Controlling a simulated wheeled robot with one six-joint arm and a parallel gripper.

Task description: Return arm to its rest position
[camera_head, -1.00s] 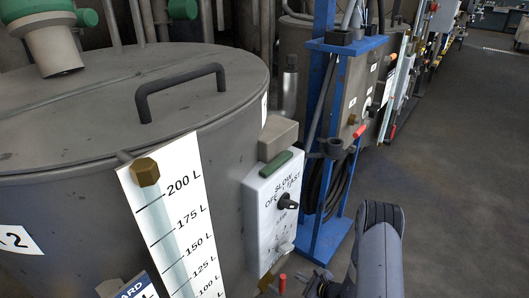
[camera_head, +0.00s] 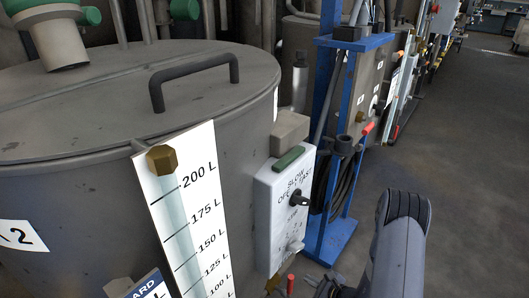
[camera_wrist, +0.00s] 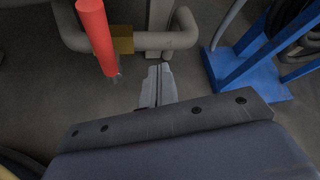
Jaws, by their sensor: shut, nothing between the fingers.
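My gripper shows in the wrist view (camera_wrist: 158,86) with its two pale fingers together and nothing between them. It points toward the floor and a grey pipe (camera_wrist: 160,40) with a brass fitting (camera_wrist: 122,40). A red handle (camera_wrist: 97,35) stands up left of the fingers, apart from them. In the head view my arm rises at the lower right, and the gripper's fingertips are hidden or too small to make out at the bottom edge.
A grey lidded tank (camera_head: 90,110) with a litre scale (camera_head: 190,215) fills the left. A white switch box (camera_head: 283,215) is on its side, near my arm. A blue stand (camera_head: 325,130) is behind. Open floor (camera_head: 470,170) lies to the right.

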